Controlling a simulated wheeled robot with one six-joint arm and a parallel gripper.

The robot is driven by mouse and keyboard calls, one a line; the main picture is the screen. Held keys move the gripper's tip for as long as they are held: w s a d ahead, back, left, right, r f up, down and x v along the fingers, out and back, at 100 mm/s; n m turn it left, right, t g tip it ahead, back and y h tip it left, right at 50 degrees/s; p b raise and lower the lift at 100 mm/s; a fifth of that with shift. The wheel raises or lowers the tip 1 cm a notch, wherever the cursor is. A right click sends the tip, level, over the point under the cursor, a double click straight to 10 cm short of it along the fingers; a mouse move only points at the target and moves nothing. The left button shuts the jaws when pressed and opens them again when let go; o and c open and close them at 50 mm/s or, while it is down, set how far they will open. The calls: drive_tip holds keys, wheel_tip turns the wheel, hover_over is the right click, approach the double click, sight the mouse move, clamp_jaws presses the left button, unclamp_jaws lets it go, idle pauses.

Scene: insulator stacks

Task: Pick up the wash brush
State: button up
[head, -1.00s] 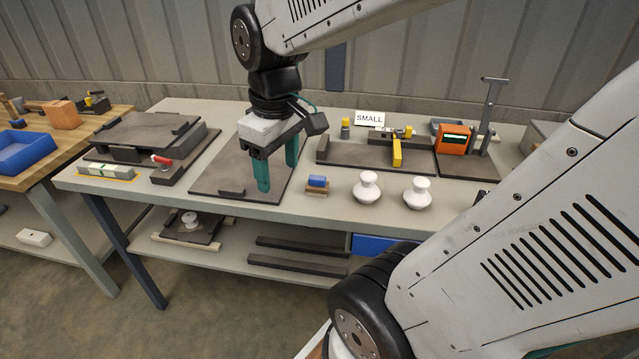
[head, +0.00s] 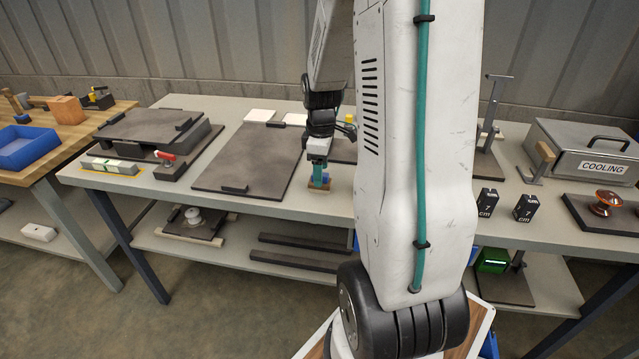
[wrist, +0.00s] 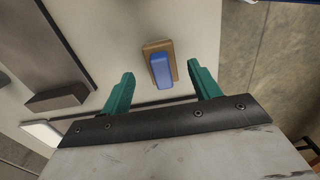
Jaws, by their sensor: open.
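The likely wash brush (wrist: 161,72) is a small blue block on a tan wooden piece (wrist: 158,45), lying on the grey bench top. In the head view the blue block (head: 326,178) shows partly beside my fingers. My gripper (head: 319,172) points down over it. In the wrist view my gripper (wrist: 161,76) is open, with one teal fingertip to each side of the block. Clear gaps show on both sides, so neither finger appears to touch it. The height of the fingertips above the bench is hard to tell.
A dark mat (head: 248,160) with a raised strip lies left of the brush; the strip (wrist: 57,97) shows in the wrist view. My arm hides the bench to the right. Black blocks (head: 487,203) and a COOLING box (head: 585,150) stand farther right.

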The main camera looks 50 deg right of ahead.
drive_tip(key=shift+a+f, duration=0.15)
drive_tip(key=shift+f, duration=1.75)
drive_tip(key=c, duration=1.1)
drive_tip(key=shift+r, duration=0.15)
drive_tip(key=shift+r, duration=0.25)
wheel_tip(320, 180, up, 3)
drive_tip(key=shift+r, duration=0.1)
drive_tip(key=s, duration=1)
drive_tip(key=s+r, duration=0.1)
drive_tip(key=s, duration=0.5)
